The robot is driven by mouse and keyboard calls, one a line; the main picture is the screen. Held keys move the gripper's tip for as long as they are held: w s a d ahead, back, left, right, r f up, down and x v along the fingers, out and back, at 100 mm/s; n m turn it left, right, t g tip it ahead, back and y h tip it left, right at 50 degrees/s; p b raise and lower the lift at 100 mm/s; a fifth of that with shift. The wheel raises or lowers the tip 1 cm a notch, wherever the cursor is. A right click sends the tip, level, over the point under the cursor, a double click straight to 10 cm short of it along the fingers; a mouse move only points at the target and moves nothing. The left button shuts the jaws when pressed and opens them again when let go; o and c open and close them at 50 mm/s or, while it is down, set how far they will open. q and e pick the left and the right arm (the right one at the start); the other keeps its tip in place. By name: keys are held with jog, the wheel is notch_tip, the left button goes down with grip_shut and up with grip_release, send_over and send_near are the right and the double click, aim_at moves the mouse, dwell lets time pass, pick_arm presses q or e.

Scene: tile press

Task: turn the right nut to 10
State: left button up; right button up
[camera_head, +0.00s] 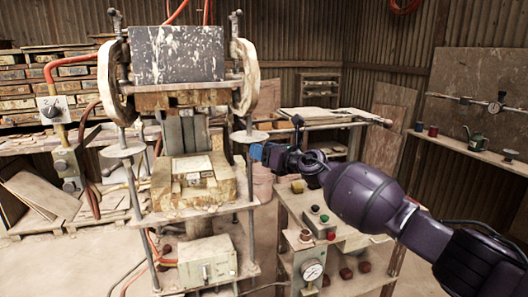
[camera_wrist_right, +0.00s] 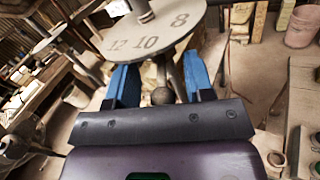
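The right nut (camera_head: 250,136) is a pale flat disc on the right post of the press. In the right wrist view its dial (camera_wrist_right: 150,38) shows the numbers 12, 10 and 8, with 10 near the middle of the edge facing me. My right gripper (camera_head: 258,152) is just below and beside this disc. In the right wrist view my right gripper (camera_wrist_right: 156,66) has its blue fingers spread apart. A round knob (camera_wrist_right: 161,96) shows between them, with no clear contact. My left gripper is out of view.
The press (camera_head: 180,55) has a matching left disc (camera_head: 122,150). A control bench (camera_head: 345,240) with buttons and a gauge (camera_head: 312,270) stands below my right arm.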

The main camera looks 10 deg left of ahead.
jog(key=shift+d+f, duration=0.1)
jog(key=p+v, duration=0.2)
jog(key=v, duration=0.8)
jog(key=shift+s+d, duration=0.2)
jog(key=shift+d, duration=0.1)
